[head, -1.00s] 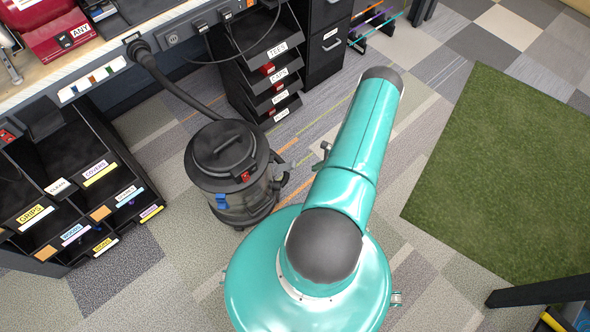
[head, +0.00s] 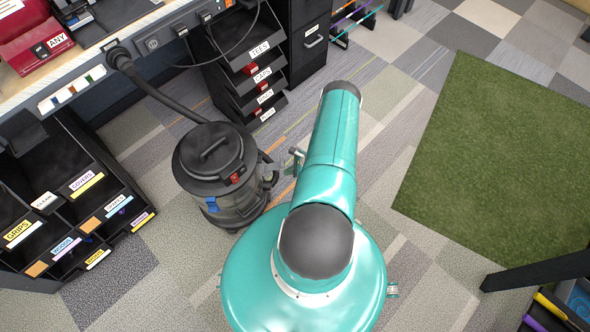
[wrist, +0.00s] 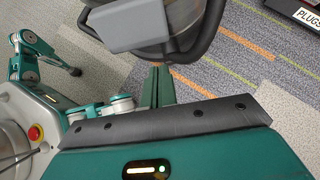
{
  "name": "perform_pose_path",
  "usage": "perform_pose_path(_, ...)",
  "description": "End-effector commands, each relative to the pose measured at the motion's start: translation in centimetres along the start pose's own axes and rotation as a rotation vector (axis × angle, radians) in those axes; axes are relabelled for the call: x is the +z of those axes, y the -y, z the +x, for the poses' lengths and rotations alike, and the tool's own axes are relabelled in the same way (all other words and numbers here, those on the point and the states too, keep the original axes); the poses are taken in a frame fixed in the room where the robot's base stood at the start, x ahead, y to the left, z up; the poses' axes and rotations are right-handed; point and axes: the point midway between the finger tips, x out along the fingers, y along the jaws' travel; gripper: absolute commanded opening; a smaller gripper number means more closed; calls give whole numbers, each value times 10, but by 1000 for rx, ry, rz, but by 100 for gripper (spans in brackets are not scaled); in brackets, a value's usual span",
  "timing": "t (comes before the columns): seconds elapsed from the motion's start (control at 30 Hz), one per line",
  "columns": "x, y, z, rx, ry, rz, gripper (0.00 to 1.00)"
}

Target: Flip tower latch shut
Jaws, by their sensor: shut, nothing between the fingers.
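No tower latch can be made out with certainty. A black shop vacuum (head: 213,165) stands on the floor left of my arm in the head view, with a red latch-like piece (head: 235,178) and a blue one (head: 211,205) on its side. In the wrist view, my gripper (wrist: 158,84) shows its narrow green fingers together and empty.
A black drawer unit (head: 245,70) stands behind the vacuum, and a labelled sorting rack (head: 70,200) is at the left. A hose (head: 150,90) runs from the workbench (head: 110,80). A green mat (head: 500,150) lies on the right, with open carpet before it.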

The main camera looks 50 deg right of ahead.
Motion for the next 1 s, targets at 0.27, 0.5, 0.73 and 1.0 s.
perform_pose_path(0.27,26,1,-10,-2,0,-1,0)
perform_pose_path(0.5,28,0,-11,-1,0,-1,0)
perform_pose_path(0.73,28,1,-11,-1,-2,-1,0)
perform_pose_path(1.0,28,6,-16,-1,-29,-4,0)
